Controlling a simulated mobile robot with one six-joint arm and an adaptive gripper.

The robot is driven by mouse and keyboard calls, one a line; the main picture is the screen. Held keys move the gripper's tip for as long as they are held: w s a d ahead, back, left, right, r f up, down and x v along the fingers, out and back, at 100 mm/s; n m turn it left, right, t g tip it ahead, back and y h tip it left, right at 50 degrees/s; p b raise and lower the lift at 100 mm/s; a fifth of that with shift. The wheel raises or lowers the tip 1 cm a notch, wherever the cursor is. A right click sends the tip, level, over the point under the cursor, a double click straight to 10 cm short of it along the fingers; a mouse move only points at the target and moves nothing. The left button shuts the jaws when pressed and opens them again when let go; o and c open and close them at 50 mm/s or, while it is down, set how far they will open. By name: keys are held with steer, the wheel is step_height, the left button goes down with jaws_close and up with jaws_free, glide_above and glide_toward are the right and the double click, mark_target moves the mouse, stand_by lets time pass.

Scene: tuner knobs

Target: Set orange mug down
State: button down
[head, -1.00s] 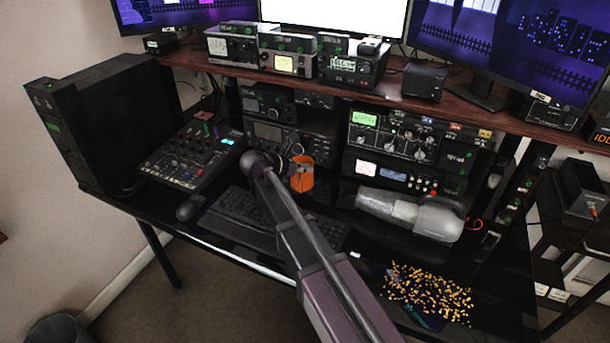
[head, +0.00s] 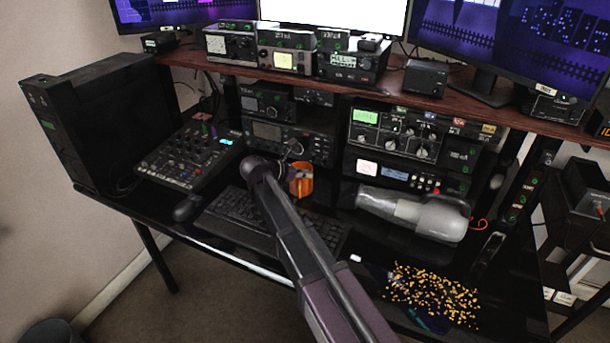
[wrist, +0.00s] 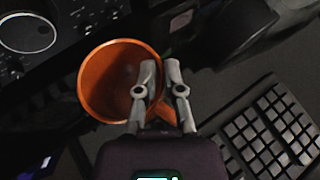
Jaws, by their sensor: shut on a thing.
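The orange mug (head: 301,182) is at the back of the black desk, just behind the keyboard and in front of the stacked radios. In the wrist view the mug (wrist: 112,72) is seen from above with its open mouth showing, and it looks empty. My gripper (wrist: 160,68) is shut at the mug's near right side, on its rim or handle; I cannot tell which. In the head view my arm hides most of the gripper. Whether the mug's base touches the desk is hidden.
The keyboard (head: 240,218) lies in front of the mug, with a mouse (head: 188,208) to its left. A mixer (head: 190,155) stands further left. A grey cylindrical object (head: 415,212) lies to the right. Orange bits (head: 432,294) are scattered at the front right. A shelf (head: 420,101) overhangs the radios.

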steer(key=c, duration=0.8)
jaws_free()
steer(key=shift+o, duration=0.2)
steer(key=p+v, duration=0.5)
steer(key=v, duration=0.7)
steer(key=shift+w, duration=0.1)
